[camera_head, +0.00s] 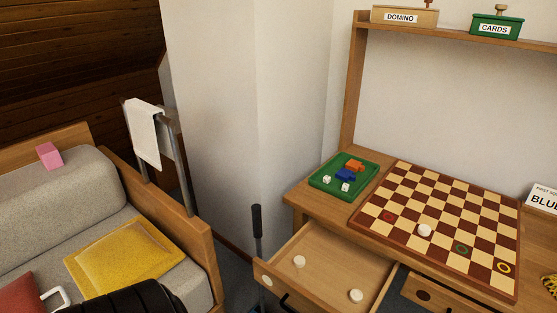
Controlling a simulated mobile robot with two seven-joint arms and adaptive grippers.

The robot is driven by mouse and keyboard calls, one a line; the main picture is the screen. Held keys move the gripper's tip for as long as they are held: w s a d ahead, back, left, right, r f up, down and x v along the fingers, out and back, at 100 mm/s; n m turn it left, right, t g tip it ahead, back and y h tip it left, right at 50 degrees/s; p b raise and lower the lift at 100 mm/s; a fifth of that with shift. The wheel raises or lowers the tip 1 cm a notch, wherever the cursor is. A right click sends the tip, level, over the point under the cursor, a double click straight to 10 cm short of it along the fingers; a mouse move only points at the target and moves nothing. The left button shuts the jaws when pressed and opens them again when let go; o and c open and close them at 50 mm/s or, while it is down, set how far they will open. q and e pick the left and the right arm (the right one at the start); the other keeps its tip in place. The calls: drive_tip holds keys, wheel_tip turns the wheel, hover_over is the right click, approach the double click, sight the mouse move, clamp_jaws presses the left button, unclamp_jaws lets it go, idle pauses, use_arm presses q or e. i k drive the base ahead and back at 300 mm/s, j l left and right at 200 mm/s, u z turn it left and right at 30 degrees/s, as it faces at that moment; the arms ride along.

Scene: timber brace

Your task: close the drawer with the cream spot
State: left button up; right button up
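The drawer with the cream spot (266,281) stands pulled out of the desk at the lower middle. The round cream spot is on its front panel, near a dark handle (284,302). Inside lie two cream discs, one toward the left (299,261) and one toward the right (356,295). The lower part of the drawer front is cut off by the picture's edge. Neither of my grippers can be made out in this view.
A second drawer front with a dark brown spot (423,295) is to the right. The desk holds a checkerboard (457,213) and a green tray (325,181). A black-gripped upright stick (257,222) stands left of the open drawer. A sofa (150,221) is at left.

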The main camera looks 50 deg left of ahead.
sight(337, 263)
drive_tip(key=j+u, duration=0.1)
drive_tip(key=j, duration=0.3)
drive_tip(key=i+j+u, duration=0.15)
drive_tip(key=j, duration=0.25)
drive_tip(key=j+u, duration=0.1)
drive_tip(key=j, duration=0.35)
